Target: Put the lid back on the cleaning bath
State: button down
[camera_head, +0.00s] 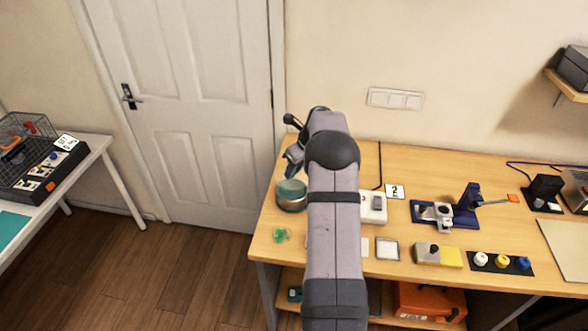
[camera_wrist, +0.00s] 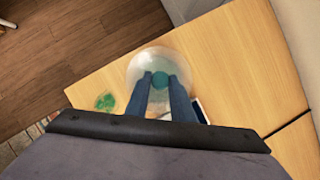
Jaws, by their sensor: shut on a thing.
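My gripper (camera_head: 291,171) is shut on the round teal knob (camera_wrist: 160,80) of the lid (camera_wrist: 146,62), a pale see-through disc. The knob sits between the two blue fingers in the wrist view. In the head view the cleaning bath (camera_head: 291,205), a round metal-coloured pot, stands near the bench's left edge, right under my gripper. The lid shows there as a pale teal top (camera_head: 291,187) at the bath's mouth. I cannot tell whether the lid rests on the rim or hangs just above it. My arm hides part of the bench to the right.
A green crumpled piece (camera_head: 282,235) lies in front of the bath; it also shows in the wrist view (camera_wrist: 105,102). A white device (camera_head: 373,207) stands right of my arm. A blue fixture (camera_head: 466,205) and several coloured-top jars (camera_head: 502,261) are farther right.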

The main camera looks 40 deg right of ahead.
aim_at(295, 176)
jog(key=shift+f+b, duration=1.15)
jog(key=shift+f, duration=1)
jog(key=shift+p, duration=0.6)
jog(key=shift+f+p, duration=0.15)
jog(key=shift+p, duration=0.3)
dwell(1.7)
jog(key=c, duration=1)
grip_release()
jog(key=shift+r+p, duration=3.1)
jog(key=shift+r, duration=0.45)
grip_shut()
